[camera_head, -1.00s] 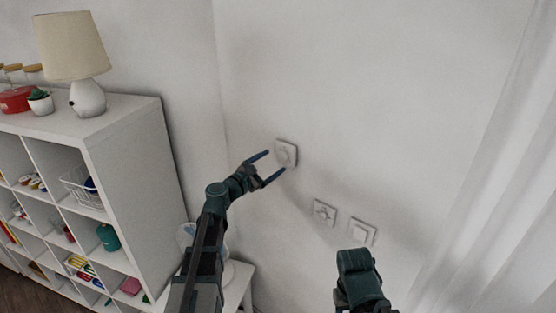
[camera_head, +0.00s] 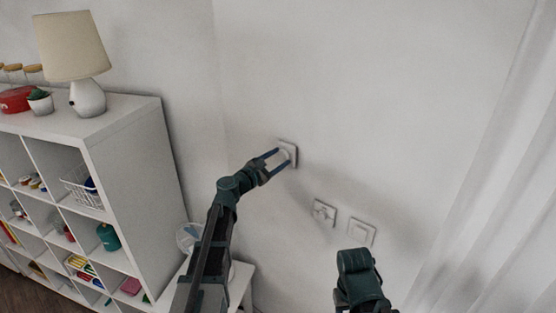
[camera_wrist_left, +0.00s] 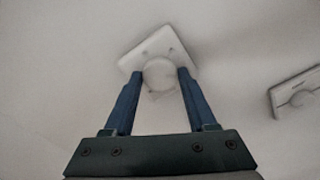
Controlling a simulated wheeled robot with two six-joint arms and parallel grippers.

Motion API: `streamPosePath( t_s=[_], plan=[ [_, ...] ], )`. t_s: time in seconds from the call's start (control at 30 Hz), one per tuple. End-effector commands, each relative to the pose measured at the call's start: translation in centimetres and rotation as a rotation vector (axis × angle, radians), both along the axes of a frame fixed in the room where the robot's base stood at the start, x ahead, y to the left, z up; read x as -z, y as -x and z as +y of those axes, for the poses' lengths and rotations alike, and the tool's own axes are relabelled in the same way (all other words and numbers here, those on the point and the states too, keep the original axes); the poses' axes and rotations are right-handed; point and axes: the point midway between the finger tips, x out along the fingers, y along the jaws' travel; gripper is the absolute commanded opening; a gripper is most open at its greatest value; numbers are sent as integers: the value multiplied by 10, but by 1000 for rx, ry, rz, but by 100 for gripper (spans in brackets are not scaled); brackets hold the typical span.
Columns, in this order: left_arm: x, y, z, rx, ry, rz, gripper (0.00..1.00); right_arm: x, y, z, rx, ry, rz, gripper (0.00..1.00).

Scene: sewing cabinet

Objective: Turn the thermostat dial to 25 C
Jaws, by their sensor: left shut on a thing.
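The thermostat is a white square plate (camera_head: 291,148) on the wall, with a round white dial at its middle. In the left wrist view the plate (camera_wrist_left: 152,45) sits tilted above the fingertips, and the dial (camera_wrist_left: 159,73) lies between them. My left gripper (camera_head: 281,159) is at the thermostat, its blue fingers shut on the dial from both sides; it also shows in the left wrist view (camera_wrist_left: 159,78). The dial's markings are too small to read. My right arm (camera_head: 360,283) shows at the bottom; its fingers are not visible.
Two more white wall plates, one with a knob (camera_head: 324,212) and one flat (camera_head: 361,232), are below right of the thermostat. A white shelf unit (camera_head: 128,150) with a lamp (camera_head: 75,50) stands at left. A pale curtain (camera_head: 490,190) hangs at right.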

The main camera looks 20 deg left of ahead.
Motion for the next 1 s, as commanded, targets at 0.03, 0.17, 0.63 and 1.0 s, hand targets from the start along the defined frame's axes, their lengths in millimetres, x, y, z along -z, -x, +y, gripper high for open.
streamPosePath(
  t_s=[0.03,0.17,0.63,1.0],
  plan=[
    [0,0,0,1,0,0,22,0,0,0,0,0,0,50],
    [0,0,0,1,0,0,1,0,0,0,0,0,0,50],
    [0,0,0,1,-148,-66,1,0,0,0,0,0,0,50],
    [0,0,0,1,-462,-206,1,0,0,0,0,0,0,50]
  ],
)
